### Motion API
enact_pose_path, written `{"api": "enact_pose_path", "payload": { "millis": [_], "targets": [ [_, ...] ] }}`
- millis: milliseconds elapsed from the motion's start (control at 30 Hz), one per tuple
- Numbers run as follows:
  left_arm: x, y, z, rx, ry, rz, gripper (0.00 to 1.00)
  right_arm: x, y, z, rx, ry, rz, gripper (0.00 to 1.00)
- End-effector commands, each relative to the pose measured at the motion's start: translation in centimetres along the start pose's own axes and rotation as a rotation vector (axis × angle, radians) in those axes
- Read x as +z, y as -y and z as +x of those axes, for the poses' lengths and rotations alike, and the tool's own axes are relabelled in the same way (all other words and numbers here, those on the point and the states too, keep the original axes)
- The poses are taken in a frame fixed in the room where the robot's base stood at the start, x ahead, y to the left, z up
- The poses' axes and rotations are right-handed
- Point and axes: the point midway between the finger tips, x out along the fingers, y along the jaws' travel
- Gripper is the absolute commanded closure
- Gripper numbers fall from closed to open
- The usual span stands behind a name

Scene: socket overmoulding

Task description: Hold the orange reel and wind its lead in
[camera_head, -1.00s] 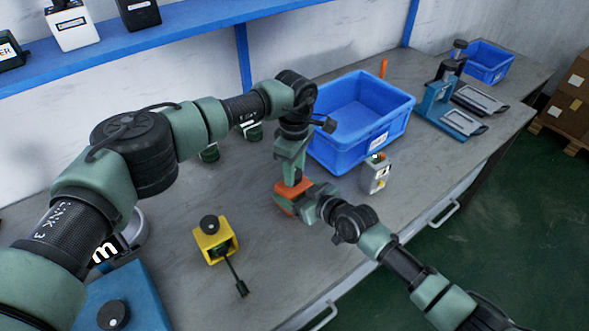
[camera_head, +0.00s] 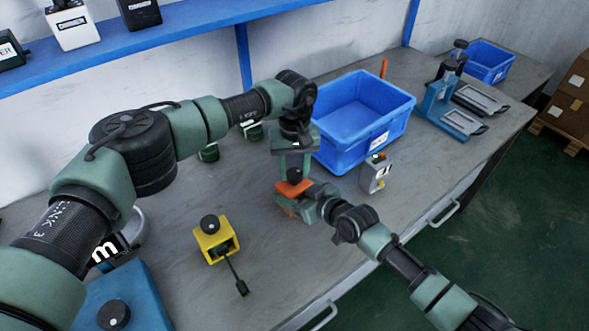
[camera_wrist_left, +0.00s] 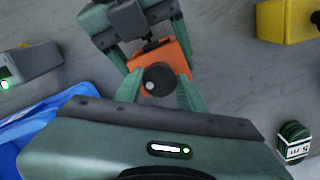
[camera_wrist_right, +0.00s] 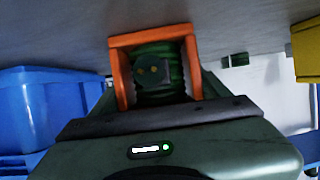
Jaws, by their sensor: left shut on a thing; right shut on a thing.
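The orange reel (camera_head: 288,190) is held just above or at the bench between my two grippers. It has an orange frame, a dark round knob (camera_wrist_left: 159,78) on top and, in the right wrist view, green lead wound inside the frame (camera_wrist_right: 121,80). My left gripper (camera_head: 294,172) points down from above and is shut on the knob. My right gripper (camera_head: 312,205) comes from the right and is shut on the reel's body. The lead's free end is not clear in any view.
A yellow reel (camera_head: 212,240) with a dark lead and plug lies to the left. A blue bin (camera_head: 345,147) stands behind right, with a small grey box (camera_head: 374,174) in front. A blue fixture (camera_head: 440,110) stands farther right. The bench front is clear.

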Motion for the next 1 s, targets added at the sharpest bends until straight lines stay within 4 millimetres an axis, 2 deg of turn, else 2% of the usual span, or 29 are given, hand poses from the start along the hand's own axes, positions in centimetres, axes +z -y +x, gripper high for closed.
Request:
{"api": "enact_pose_path", "payload": {
  "millis": [200, 500, 1000],
  "targets": [
    [-0.27, 0.21, -0.16, -0.002, -0.006, 0.179, 1.0, 0.34, -0.06, -0.05, 0.001, 0.007, 0.001, 0.78],
    [-0.3, 0.24, -0.16, -0.003, -0.006, 0.349, 1.0, 0.35, -0.03, -0.04, 0.0, 0.007, 0.001, 0.78],
    [-0.33, 0.26, -0.16, -0.004, -0.007, 0.421, 1.0, 0.35, 0.02, -0.04, -0.001, 0.007, 0.001, 0.78]
  ]
}}
